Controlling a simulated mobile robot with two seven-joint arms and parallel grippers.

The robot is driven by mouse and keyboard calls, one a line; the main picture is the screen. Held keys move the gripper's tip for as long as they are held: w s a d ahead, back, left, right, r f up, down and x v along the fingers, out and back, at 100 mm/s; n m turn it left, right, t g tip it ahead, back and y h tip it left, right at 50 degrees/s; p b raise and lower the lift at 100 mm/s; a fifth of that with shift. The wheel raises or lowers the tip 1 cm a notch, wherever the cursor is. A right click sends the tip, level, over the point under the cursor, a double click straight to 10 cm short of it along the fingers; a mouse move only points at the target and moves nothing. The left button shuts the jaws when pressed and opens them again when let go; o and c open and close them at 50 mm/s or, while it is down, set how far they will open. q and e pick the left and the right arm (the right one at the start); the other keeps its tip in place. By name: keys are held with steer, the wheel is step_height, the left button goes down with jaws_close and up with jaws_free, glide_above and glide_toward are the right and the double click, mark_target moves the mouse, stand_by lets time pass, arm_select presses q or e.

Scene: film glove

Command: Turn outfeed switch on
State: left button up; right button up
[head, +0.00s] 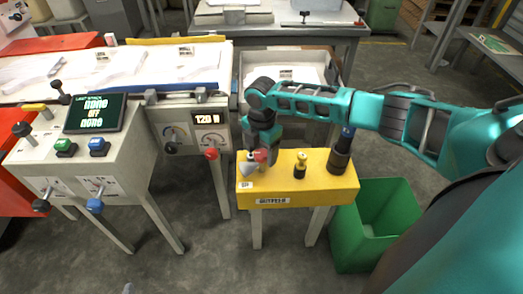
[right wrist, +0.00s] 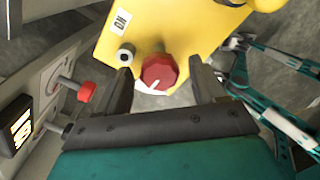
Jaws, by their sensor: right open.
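The yellow outfeed box (head: 330,184) stands on legs at the centre right, with a label on its front. Its red knob (right wrist: 158,71) has a white pointer mark towards the lower left in the right wrist view; it also shows partly in the head view (head: 262,156). An ON label (right wrist: 121,19) is on the box's yellow top, up and left of the knob. My right gripper (head: 256,150) is open over the left end of the box. Its fingers are on either side of the knob; contact cannot be told. My left gripper is not in view.
A yellow-black knob (head: 300,166) and a dark post (head: 341,150) stand on the same box. A green bin (head: 375,222) is at its right. A panel with a red knob (head: 211,153) is left, beyond it a console with a screen (head: 95,113).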

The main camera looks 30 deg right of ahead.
steer(key=shift+c, duration=0.5)
steer(key=c, duration=1)
steer(key=shift+o, duration=0.2)
steer(key=shift+r, duration=0.1)
